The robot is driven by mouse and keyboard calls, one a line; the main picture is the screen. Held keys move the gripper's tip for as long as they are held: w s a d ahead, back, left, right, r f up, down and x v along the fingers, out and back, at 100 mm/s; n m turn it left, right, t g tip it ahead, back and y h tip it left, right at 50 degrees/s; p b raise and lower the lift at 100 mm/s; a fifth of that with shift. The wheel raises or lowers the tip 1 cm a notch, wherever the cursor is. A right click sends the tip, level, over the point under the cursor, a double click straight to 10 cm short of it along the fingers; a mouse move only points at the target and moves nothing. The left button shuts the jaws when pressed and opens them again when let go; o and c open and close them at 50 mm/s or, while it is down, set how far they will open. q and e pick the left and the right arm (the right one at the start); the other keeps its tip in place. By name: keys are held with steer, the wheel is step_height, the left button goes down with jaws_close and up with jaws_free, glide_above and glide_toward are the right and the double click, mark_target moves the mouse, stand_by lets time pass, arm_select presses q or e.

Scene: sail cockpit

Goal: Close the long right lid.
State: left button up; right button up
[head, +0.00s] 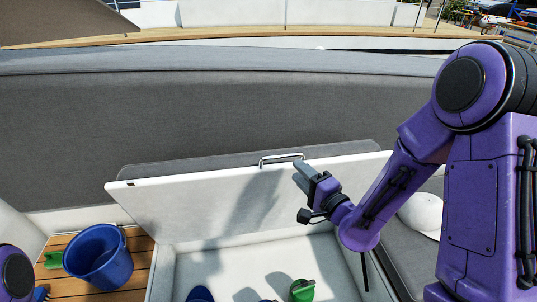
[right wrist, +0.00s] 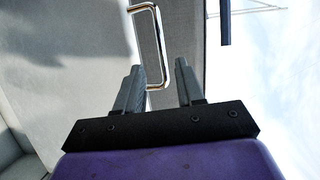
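The long lid (head: 190,205) is a white panel with a grey cushion on its back, standing raised and tilted over an open white locker (head: 240,258). A metal handle (head: 281,158) sits on its top edge. My right gripper (head: 300,170) is at the top edge, just right of the handle. In the right wrist view the two fingers (right wrist: 158,82) are apart, and the near end of the handle (right wrist: 160,50) shows between them; I cannot tell whether they touch it. My left gripper is not in view.
A blue bucket (head: 98,257) stands on the wooden deck (head: 75,291) at the left. A green item (head: 302,290) and blue items (head: 199,294) lie in the locker. A white cap (head: 421,212) rests on the grey seat at the right. A grey backrest (head: 200,110) rises behind the lid.

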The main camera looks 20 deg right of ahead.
mark_target(282, 156)
steer(key=w+p, duration=0.1)
steer(key=w, duration=0.1)
steer(key=w+a+p, duration=0.1)
steer(key=w, duration=0.2)
steer(key=w+a+p, duration=0.1)
steer(key=w, duration=0.2)
steer(key=shift+w, duration=0.25)
steer(key=shift+s+d+r, duration=0.1)
steer(key=shift+s+d, duration=0.05)
steer(key=shift+s, duration=0.05)
jaws_close()
